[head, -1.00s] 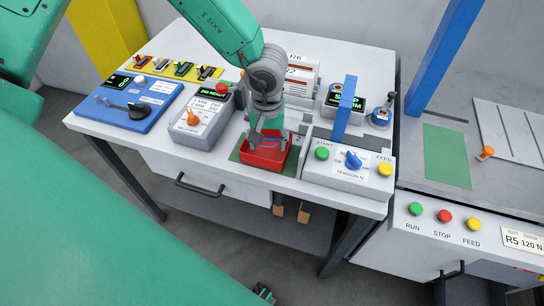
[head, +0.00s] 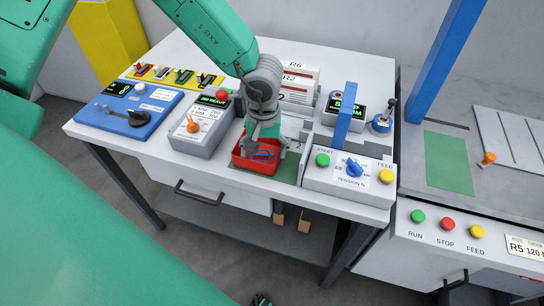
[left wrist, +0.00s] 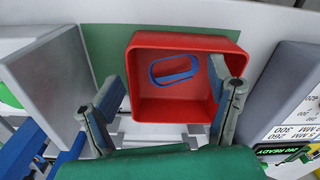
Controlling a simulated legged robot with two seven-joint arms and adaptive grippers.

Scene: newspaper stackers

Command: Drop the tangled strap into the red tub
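The red tub (head: 256,167) sits on the green mat (head: 287,172) near the front edge of the white bench. The blue strap (left wrist: 173,70), a flattened loop, appears inside the tub in the left wrist view, apart from both fingers. It also shows as blue in the tub in the head view (head: 262,154). My left gripper (left wrist: 165,98) is open and empty, low over the tub. One finger overlaps the tub's interior; the other is by its side wall. I cannot tell if they touch the tub. My right gripper is not in view.
A grey box with an orange knob (head: 193,126) stands left of the tub. A control box with a blue knob (head: 354,168) stands right of it, with a blue post (head: 345,112) behind. White labelled stacks (head: 298,80) lie behind my gripper.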

